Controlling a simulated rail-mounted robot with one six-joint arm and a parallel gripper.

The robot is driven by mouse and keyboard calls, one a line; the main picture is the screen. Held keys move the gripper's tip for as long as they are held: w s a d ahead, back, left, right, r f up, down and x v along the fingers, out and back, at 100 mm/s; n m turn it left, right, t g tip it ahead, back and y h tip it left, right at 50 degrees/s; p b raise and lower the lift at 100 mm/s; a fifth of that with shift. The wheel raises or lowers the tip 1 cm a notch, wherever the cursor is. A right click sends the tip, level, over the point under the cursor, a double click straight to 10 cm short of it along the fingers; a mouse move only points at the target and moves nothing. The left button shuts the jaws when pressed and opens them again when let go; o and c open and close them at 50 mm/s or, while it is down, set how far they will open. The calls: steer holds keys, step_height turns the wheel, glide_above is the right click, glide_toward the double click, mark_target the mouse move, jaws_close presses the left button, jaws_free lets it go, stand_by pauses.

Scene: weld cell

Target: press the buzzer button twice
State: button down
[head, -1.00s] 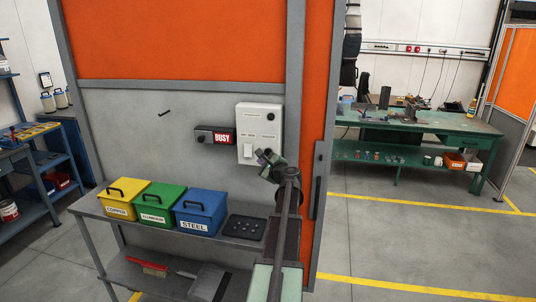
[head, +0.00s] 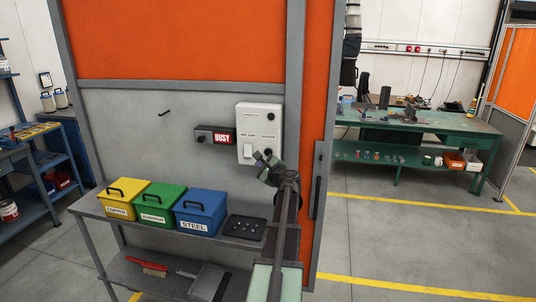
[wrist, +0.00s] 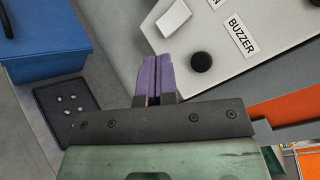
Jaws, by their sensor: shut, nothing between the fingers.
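The light grey control box (head: 259,112) is fixed to the grey wall panel. In the wrist view the buzzer button (wrist: 201,62) is a round black knob on the box face, beside the BUZZER label (wrist: 242,34). A white rocker switch (wrist: 173,17) sits to its upper left; it also shows in the head view (head: 248,151). My gripper (wrist: 157,60) has purple fingers, closed together and empty. In the wrist view the fingertips lie left of the button, below the rocker, apart from the button in the picture. In the head view my gripper (head: 261,158) is at the box's lower edge.
A BUSY sign (head: 221,138) is left of the box. Below, a shelf (head: 120,219) holds yellow (head: 120,199), green (head: 158,210) and blue (head: 201,212) bins and a dark tray (head: 244,227). An orange-panelled post (head: 320,140) stands to the right.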

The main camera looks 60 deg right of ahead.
mark_target(266, 155)
steer(key=shift+s+a, duration=0.2)
steer(key=shift+a, duration=0.65)
steer(key=w+d, duration=0.1)
steer(key=d, duration=0.7)
steer(key=shift+w+d, duration=0.3)
steer(key=shift+w, duration=0.1)
steer(key=shift+d, duration=0.15)
stand_by(1.1)
steer(key=shift+w+d, duration=0.1)
steer(key=shift+d, duration=0.15)
steer(key=shift+d, duration=0.45)
stand_by(0.7)
steer(key=shift+a, duration=0.85)
